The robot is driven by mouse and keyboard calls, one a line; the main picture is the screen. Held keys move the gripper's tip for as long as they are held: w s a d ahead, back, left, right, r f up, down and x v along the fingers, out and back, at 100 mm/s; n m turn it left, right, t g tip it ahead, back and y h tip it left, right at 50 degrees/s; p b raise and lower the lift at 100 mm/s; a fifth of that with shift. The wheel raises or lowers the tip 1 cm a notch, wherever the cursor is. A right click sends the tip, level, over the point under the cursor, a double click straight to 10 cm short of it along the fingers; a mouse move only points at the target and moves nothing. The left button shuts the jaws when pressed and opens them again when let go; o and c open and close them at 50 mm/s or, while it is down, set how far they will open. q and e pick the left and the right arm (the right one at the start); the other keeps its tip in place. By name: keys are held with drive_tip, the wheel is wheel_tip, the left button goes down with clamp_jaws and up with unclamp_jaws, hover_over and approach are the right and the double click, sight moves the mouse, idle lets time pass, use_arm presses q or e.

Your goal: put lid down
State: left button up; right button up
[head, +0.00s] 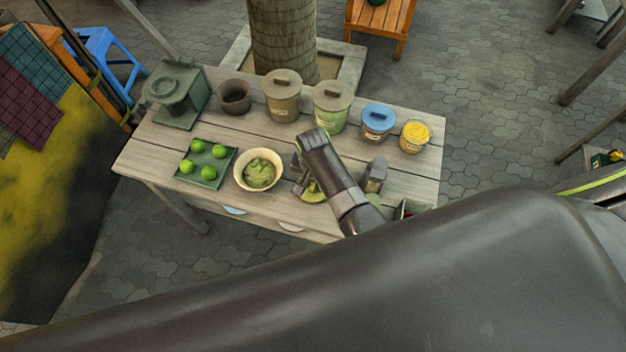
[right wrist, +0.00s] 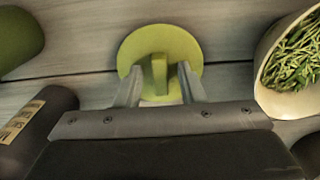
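A round yellow-green lid (right wrist: 145,50) with an upright handle lies flat on the wooden table, seen in the right wrist view. It also shows partly in the head view (head: 313,194), mostly hidden by my right arm. My right gripper (right wrist: 160,92) has its two fingers apart, one on each side of the lid's handle, with gaps showing between handle and fingers. In the head view my right gripper (head: 303,178) is over the table, right of the cream bowl. My left gripper is not in view.
A cream bowl (head: 240,178) of green leaves stands beside the gripper, and a green tray (head: 212,181) of green fruit lies further left. Lidded canisters (head: 282,105), a blue-lidded pot (head: 377,128) and a yellow pot (head: 412,145) line the back. A dark grey bottle (head: 374,181) stands to the right.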

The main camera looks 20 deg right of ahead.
sight(313, 184)
wheel_tip(313, 184, up, 7)
drive_tip(key=p, duration=0.6)
drive_tip(key=shift+f, duration=0.1)
drive_tip(key=shift+r+b, duration=0.3)
drive_tip(key=shift+r, duration=2.5)
